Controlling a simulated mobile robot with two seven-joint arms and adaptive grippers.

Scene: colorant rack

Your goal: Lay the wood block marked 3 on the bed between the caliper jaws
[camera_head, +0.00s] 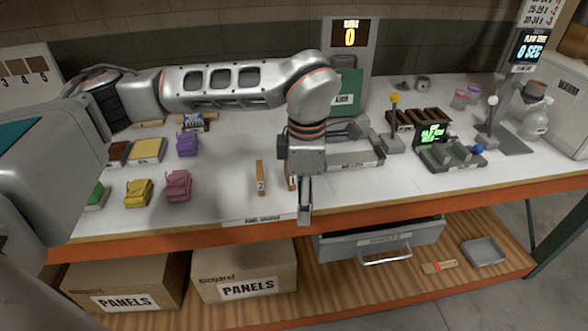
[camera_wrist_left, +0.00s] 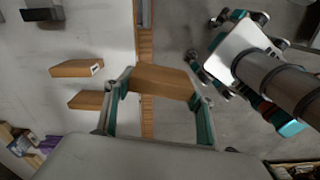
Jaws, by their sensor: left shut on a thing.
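My left gripper (camera_head: 304,207) points down at the front edge of the bench. In the left wrist view its fingers (camera_wrist_left: 160,100) are shut on a wood block (camera_wrist_left: 160,81); no number shows on its visible face. A wood block marked 2 (camera_head: 260,178) stands on the bench, left of the gripper. Another wood block (camera_head: 291,181) is partly hidden behind the gripper; its mark is unclear.
A yellow-knobbed lever (camera_head: 394,115) and a dark slotted rack (camera_head: 418,115) stand nearby. An open drawer (camera_head: 380,240) is below.

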